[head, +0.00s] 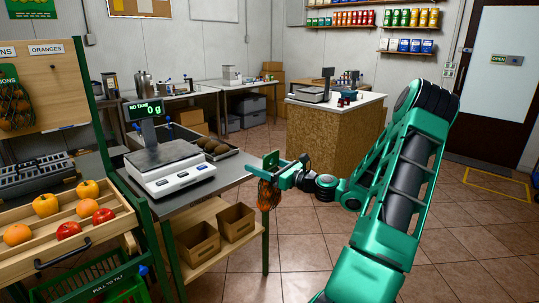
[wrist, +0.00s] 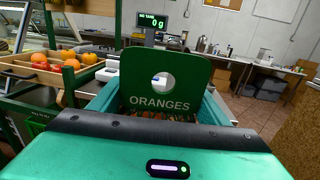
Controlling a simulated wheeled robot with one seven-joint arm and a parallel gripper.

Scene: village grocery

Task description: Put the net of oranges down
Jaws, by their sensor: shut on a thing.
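The net of oranges (head: 268,193) hangs from my gripper (head: 276,174), just right of the grey counter's end in the head view. In the wrist view its green header card (wrist: 160,82), with a round hole and the word ORANGES, stands up from between the jaws. My gripper is shut on this card. Only a sliver of the net shows below the card in the wrist view; the rest is hidden. A white scale (head: 168,168) stands on the grey counter (head: 228,172) to the left, its plate empty and its display reading 0 g.
A tilted wooden fruit crate (head: 95,228) stands left of the counter. Cardboard boxes (head: 198,243) sit on the shelf below. The counter's right front corner is bare.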

